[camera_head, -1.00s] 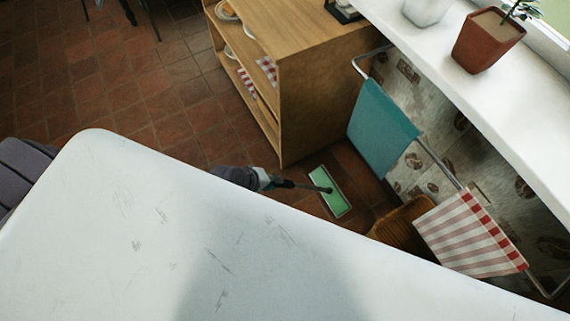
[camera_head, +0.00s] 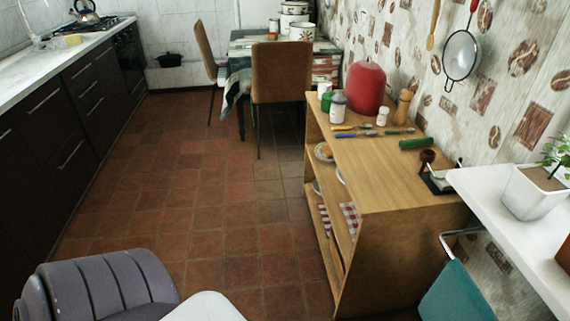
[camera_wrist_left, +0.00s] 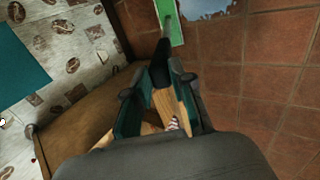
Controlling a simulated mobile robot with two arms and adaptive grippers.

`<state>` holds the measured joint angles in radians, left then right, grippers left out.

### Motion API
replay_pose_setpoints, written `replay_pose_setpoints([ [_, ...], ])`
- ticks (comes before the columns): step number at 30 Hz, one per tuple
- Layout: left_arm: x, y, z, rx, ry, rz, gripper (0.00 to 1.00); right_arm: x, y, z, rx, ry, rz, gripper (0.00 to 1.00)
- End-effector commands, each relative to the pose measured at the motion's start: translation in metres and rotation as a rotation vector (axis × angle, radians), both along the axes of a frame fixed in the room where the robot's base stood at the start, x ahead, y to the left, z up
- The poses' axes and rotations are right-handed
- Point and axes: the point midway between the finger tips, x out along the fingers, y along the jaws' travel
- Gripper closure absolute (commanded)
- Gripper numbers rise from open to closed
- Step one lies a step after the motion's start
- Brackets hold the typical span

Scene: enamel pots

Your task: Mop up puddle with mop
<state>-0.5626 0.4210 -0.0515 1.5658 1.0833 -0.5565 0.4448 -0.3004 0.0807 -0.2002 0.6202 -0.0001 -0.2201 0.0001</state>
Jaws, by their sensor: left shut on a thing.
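The mop (camera_wrist_left: 176,32) shows in the left wrist view, with a green flat head on the tiled floor and a dark handle. My left gripper (camera_wrist_left: 158,78) is shut on the mop's handle, with fingers on both sides of it. The puddle (camera_wrist_left: 207,7) is a pale bluish patch at the top edge, right beside the mop head; part of it is out of frame. I cannot tell whether the head overlaps it. In the head view, neither mop, puddle nor gripper shows. My right gripper is in neither current view.
A wooden shelf unit (camera_head: 385,240) with a red canister (camera_head: 366,88) stands at right. A white ledge (camera_head: 520,225) with a potted plant and a teal towel (camera_head: 455,297) are beside it. Dark cabinets (camera_head: 75,130) line the left. The red tile floor between is clear.

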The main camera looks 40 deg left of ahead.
Motion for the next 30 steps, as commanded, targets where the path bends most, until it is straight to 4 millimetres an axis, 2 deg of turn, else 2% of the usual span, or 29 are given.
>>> replay_pose_setpoints([
  [14,-0.06,0.046,-0.005,0.001,0.0,0.001,1.0,0.0,0.0,-0.033,0.0,0.0,-0.001,0.6],
  [17,-0.072,0.056,-0.005,0.001,0.0,0.001,1.0,-0.001,0.008,-0.041,0.01,-0.001,0.0,0.6],
  [24,-0.101,0.078,-0.006,0.0,0.0,0.0,1.0,0.001,0.008,-0.063,0.011,-0.004,0.0,0.6],
  [25,-0.105,0.081,-0.006,-0.002,0.001,0.003,1.0,0.002,0.004,-0.064,0.004,-0.001,-0.002,0.6],
  [27,-0.113,0.087,-0.006,-0.001,0.001,0.003,1.0,0.021,-0.001,-0.062,-0.004,-0.015,-0.004,0.6],
  [30,-0.125,0.097,-0.005,0.0,-0.001,0.003,1.0,0.037,0.003,-0.061,0.0,-0.024,-0.006,0.6],
])
